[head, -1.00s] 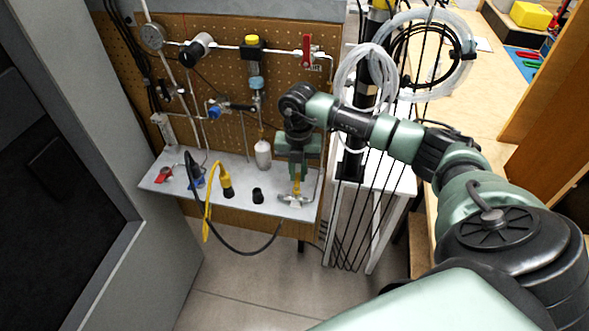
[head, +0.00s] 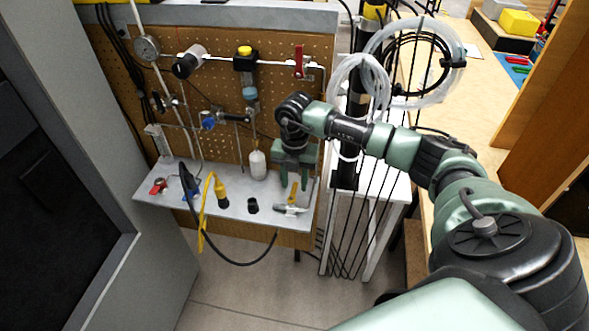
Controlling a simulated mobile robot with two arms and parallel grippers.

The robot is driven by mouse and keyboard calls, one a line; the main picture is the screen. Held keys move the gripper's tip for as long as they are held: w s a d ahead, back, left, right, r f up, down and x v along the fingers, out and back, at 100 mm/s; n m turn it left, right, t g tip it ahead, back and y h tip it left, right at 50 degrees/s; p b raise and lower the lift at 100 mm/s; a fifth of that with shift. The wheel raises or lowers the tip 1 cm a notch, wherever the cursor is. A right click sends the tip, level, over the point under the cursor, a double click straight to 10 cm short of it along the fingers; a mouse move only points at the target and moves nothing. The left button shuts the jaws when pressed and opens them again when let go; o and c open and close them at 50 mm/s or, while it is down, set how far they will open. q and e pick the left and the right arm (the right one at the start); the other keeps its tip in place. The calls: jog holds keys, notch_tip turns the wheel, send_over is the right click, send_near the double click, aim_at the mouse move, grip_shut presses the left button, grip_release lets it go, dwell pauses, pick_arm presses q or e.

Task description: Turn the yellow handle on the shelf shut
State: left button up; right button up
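The yellow handle (head: 292,193) sits on a silver valve fitting (head: 291,210) near the right end of the shelf (head: 232,208). It stands up from the fitting. My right gripper (head: 293,184) points down at it from above. Its two fingers are apart, one on each side of the handle's upper part, with a visible gap. Whether a finger touches the handle is too small to tell. My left gripper is not in view.
A black cup-like part (head: 252,205), a yellow connector (head: 221,192) with a cable and a white bottle (head: 257,165) stand left of the gripper. The pegboard (head: 222,140) with pipes is behind. Hanging tubing and a rack (head: 372,190) are close on the right.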

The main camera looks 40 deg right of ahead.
aim_at(295, 187)
notch_tip(295, 187, up, 8)
jog(key=b, duration=0.1)
jog(key=shift+f+b, duration=0.15)
jog(key=shift+b, duration=0.15)
dwell(0.3)
dwell(1.2)
